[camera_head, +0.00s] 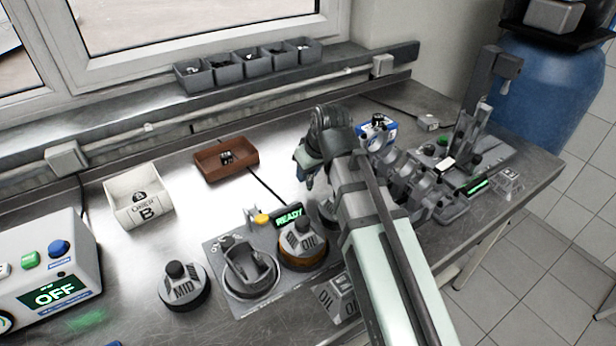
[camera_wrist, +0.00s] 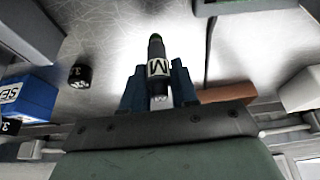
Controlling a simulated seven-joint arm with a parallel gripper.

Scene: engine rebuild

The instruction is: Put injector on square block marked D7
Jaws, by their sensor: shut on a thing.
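My gripper (camera_head: 308,180) is above the steel bench, right of the brown tray, and my own arm hides much of it in the head view. In the wrist view, my gripper (camera_wrist: 157,80) has its two dark blue fingers closed on the injector (camera_wrist: 156,50). The injector is a slim dark cylinder with a white band bearing a letter, and its far end sticks out past the fingertips. Bare metal bench shows beyond it. I cannot make out a square block marked D7 in either view.
A brown tray (camera_head: 244,171) with a small dark part and a cream bin marked B (camera_head: 150,212) stand left. A blue-white box (camera_head: 388,131) and a grey engine block (camera_head: 432,192) stand right.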

